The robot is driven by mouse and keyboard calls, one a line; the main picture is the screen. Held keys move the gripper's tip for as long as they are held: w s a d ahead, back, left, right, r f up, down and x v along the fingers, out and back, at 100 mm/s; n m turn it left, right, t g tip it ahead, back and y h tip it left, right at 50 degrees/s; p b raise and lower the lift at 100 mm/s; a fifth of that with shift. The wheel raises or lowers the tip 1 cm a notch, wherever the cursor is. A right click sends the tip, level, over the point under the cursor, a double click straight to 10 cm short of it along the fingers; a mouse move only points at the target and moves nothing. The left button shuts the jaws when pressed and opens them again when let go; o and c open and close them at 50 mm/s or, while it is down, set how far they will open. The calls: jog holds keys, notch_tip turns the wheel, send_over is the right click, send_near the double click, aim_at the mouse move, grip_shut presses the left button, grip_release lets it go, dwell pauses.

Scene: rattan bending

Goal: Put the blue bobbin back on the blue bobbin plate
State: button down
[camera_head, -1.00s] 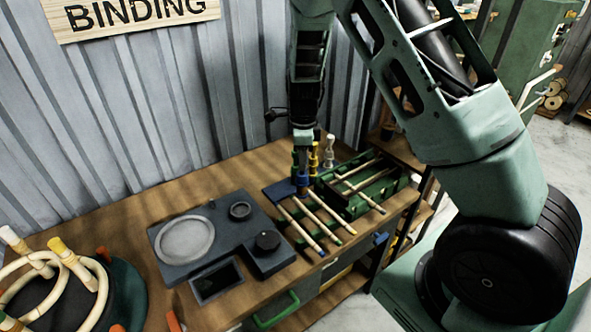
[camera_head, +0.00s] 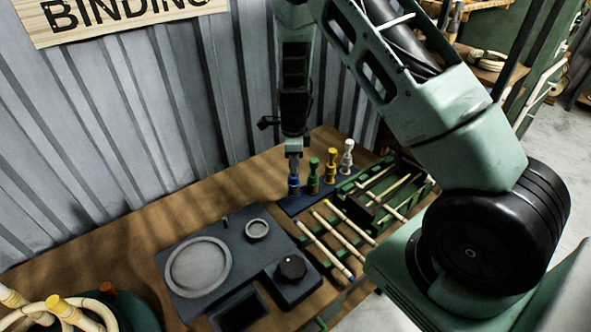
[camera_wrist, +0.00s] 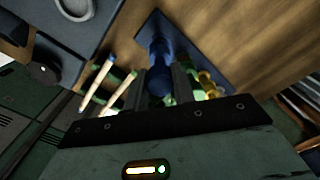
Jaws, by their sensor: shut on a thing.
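The blue bobbin (camera_head: 294,186) is upright under my gripper (camera_head: 294,168), which is shut on its upper part. The bobbin is at the left end of the blue bobbin plate (camera_head: 290,205), in line with the other bobbins. I cannot tell whether its base touches the plate. In the wrist view the blue bobbin (camera_wrist: 158,66) runs from between my gripper's fingers (camera_wrist: 160,92) towards the flat blue plate (camera_wrist: 196,48). The fingers hide part of the bobbin's near end.
Green (camera_head: 313,176), yellow (camera_head: 331,166) and white (camera_head: 347,156) bobbins stand in a row to the right. A green rack with pale sticks (camera_head: 385,195) lies beside them. A dark fixture with a round disc (camera_head: 200,266) is at front left. The corrugated wall (camera_head: 150,120) is behind.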

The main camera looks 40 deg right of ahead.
aim_at(294, 182)
jog(key=shift+f+p, duration=0.55)
jog(key=shift+f, duration=1.5)
jog(key=shift+f, duration=0.15)
jog(key=c, duration=1.2)
grip_release()
jog(key=shift+o, duration=0.2)
